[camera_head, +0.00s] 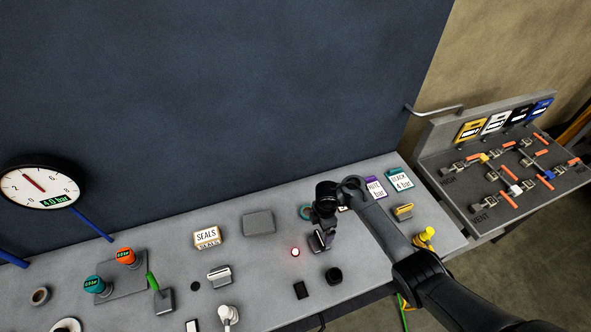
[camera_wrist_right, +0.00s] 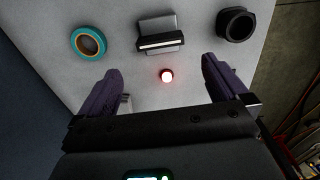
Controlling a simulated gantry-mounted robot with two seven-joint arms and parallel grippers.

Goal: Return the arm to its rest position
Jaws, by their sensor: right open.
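My right arm comes in from the lower right in the head view. Its gripper (camera_head: 322,238) hangs above the right part of the grey bench (camera_head: 250,280). In the right wrist view the two purple-grey fingers of this gripper (camera_wrist_right: 161,66) are spread apart with nothing held between them. A small glowing red light (camera_wrist_right: 166,75) on the bench shows between the fingers; it also shows in the head view (camera_head: 295,252), left of the gripper. My left gripper is not in view.
The right wrist view shows a teal-orange ring (camera_wrist_right: 88,43), a grey clamp-like block (camera_wrist_right: 160,35) and a black ring (camera_wrist_right: 236,24) beyond the fingers. A SEALS box (camera_head: 207,237) and a dial gauge (camera_head: 40,187) stand left. A valve panel (camera_head: 500,180) stands right.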

